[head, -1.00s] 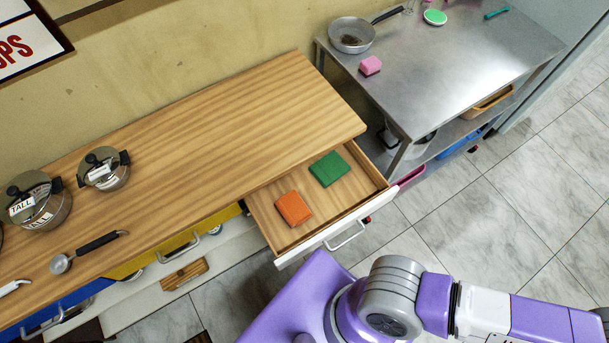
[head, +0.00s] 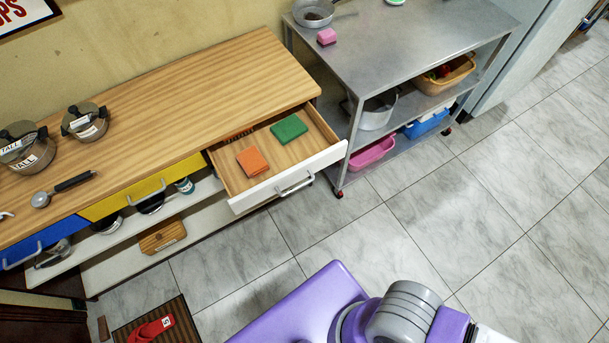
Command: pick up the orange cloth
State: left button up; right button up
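The orange cloth (head: 252,161) lies folded, a small flat square, in the open drawer (head: 232,183) under the wooden counter. A green cloth (head: 289,128) lies beside it, farther back and to the right, with a gap between them. Neither of my grippers shows in the head view. Part of my purple body and arm shows at the bottom, apart from the drawer.
The counter (head: 180,105) bears pots and a ladle. A steel table (head: 400,45) with a pink sponge (head: 326,36) and baskets below stands right of the drawer. Red slippers (head: 152,330) lie on a mat. Tiled floor (head: 440,220) is clear in front.

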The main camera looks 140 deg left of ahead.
aim_at(250, 159)
jog(key=i, duration=0.2)
jog(key=u, duration=5.4)
jog(key=i, duration=0.45)
jog(key=u, duration=0.45)
